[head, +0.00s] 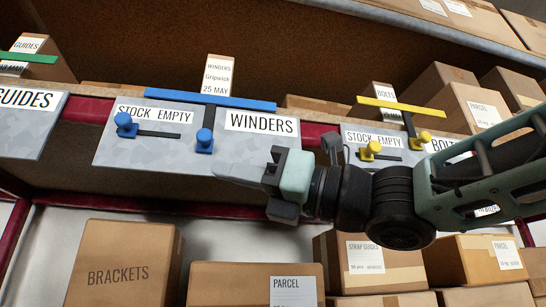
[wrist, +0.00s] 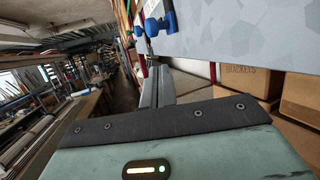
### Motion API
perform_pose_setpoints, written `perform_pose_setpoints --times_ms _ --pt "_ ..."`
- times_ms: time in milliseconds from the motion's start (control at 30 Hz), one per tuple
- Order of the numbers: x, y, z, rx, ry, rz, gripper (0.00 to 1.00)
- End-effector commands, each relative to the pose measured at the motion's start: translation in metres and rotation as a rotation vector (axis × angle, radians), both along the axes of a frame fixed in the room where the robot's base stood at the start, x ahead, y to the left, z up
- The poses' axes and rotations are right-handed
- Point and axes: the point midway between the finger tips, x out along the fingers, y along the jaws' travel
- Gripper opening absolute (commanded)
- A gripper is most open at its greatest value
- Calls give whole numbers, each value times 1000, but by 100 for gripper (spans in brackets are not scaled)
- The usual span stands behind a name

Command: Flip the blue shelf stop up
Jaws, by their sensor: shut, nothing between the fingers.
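The blue shelf stop (head: 210,99) is a long flat bar lying across the top edge of the grey WINDERS panel (head: 160,153). A second blue knob (head: 125,122) sits at the left end of a dark slot under the STOCK EMPTY label. My gripper (head: 222,172) is shut and empty, pointing left in front of the panel's lower right part, below the middle knob. Its fingers also show in the wrist view (wrist: 158,75), below the blue knobs (wrist: 152,27). Whether it touches the panel cannot be told.
A carton labelled WINDERS (head: 217,75) stands behind the blue bar. A yellow stop (head: 405,108) is on the BOLTS panel at right, a green one (head: 28,58) at far left. Cartons fill the shelf below, including BRACKETS (head: 123,262). A red shelf rail runs behind the panels.

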Motion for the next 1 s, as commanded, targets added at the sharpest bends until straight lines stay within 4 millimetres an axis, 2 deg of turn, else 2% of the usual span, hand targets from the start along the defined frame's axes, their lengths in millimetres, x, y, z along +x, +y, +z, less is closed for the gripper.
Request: perform_pose_setpoints --times_ms 33,233,833,1000 --pt "1 2 14 2 -1 0 0" --pt "2 11 29 1 0 -1 0" --pt "2 15 36 2 -2 -2 0" --pt "2 15 63 4 -6 -2 0"
